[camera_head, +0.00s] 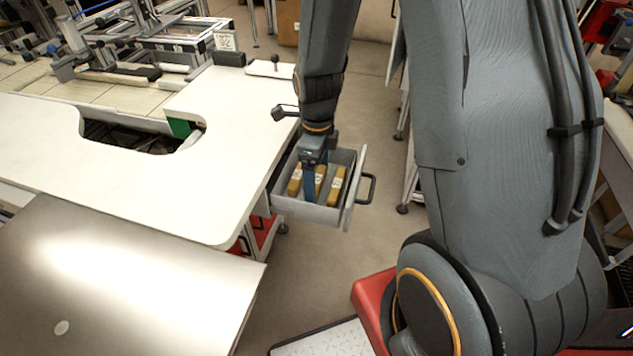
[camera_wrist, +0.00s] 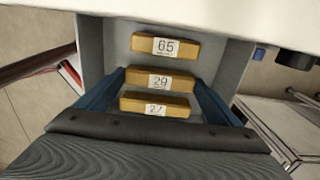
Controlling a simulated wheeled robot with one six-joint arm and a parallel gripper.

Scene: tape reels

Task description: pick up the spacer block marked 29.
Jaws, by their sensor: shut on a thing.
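The spacer block marked 29 (camera_wrist: 135,77) is a yellow-brown bar with a white label. It is the middle of three blocks in the open grey drawer (camera_head: 330,213), which shows in both views. My gripper (camera_wrist: 159,84) reaches down into the drawer, its blue fingers at the two ends of block 29, shut on it. In the head view my gripper (camera_head: 309,184) is over the drawer and hides part of the blocks. I cannot tell whether block 29 is clear of the drawer floor.
Block 65 (camera_wrist: 188,49) lies on one side of block 29 and block 27 (camera_wrist: 178,108) close on the other. The drawer's front has a black handle (camera_head: 370,188). The white worktop (camera_head: 215,180) is beside the drawer. Open floor (camera_head: 370,120) lies beyond the handle.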

